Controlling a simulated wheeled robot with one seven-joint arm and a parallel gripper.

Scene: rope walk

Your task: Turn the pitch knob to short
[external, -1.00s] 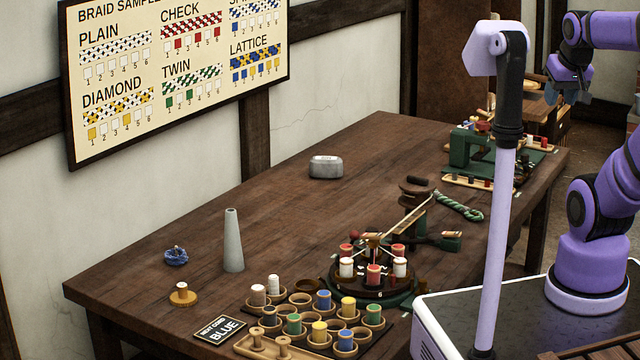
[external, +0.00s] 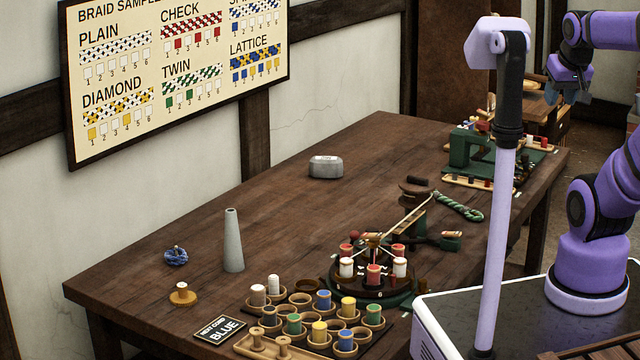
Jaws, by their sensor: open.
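The braiding machine (external: 372,275) stands on the near right part of the long table, with red and white bobbins on a dark round base. A dark brown round top (external: 415,188) sits on its rear post, and a red ball (external: 355,236) shows at its left. I cannot tell which part is the pitch knob, and no short mark is legible. My gripper (external: 572,97) is open and empty, in the air at the upper right, well away from the machine.
A grey cone (external: 233,241), a grey metal block (external: 326,167) and a green rope (external: 459,206) are on the table (external: 300,215). A second green machine (external: 470,148) stands at the far end.

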